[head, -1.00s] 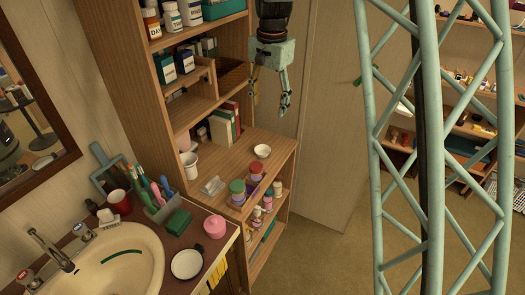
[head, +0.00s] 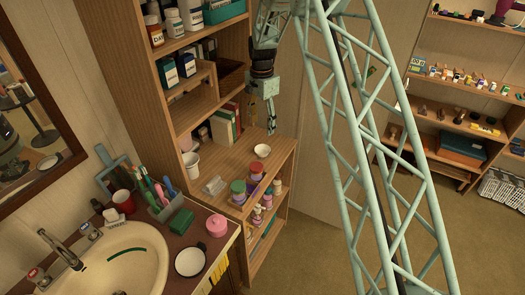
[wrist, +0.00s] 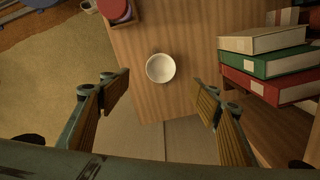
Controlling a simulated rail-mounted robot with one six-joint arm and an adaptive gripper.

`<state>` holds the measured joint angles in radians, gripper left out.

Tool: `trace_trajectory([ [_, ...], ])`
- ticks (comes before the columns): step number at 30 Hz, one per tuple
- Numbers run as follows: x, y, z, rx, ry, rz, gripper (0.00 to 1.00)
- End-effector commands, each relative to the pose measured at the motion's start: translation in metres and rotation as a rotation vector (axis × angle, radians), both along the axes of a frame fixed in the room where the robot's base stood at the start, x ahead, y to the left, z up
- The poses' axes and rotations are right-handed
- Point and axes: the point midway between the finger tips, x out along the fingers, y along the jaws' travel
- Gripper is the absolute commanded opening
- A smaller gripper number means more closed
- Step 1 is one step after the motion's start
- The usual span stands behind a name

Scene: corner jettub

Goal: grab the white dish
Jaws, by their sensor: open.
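The white dish (head: 262,151) is a small round bowl on the wooden shelf top, near its back right part. In the wrist view the white dish (wrist: 160,68) lies a little beyond the fingertips, centred between them. My gripper (head: 262,120) hangs above the shelf top, just above the dish in the picture. In the wrist view my gripper (wrist: 163,93) has its two fingers wide apart with nothing between them. A second white round dish with a dark rim (head: 190,260) sits on the sink counter.
Jars with red and green lids (head: 246,187) stand in front of the dish. A white cup (head: 191,165) is further left.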

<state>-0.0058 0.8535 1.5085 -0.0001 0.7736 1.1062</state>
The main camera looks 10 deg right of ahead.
Motion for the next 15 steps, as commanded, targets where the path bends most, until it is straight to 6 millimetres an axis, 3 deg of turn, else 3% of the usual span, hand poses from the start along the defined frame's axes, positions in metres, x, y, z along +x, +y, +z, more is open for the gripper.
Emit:
trace_trajectory([
  [6, 0.0049, 0.0001, -0.0129, 0.000, 0.007, -0.018, 0.57],
  [15, 0.0054, 0.0001, -0.0139, 0.000, 0.007, -0.020, 0.57],
])
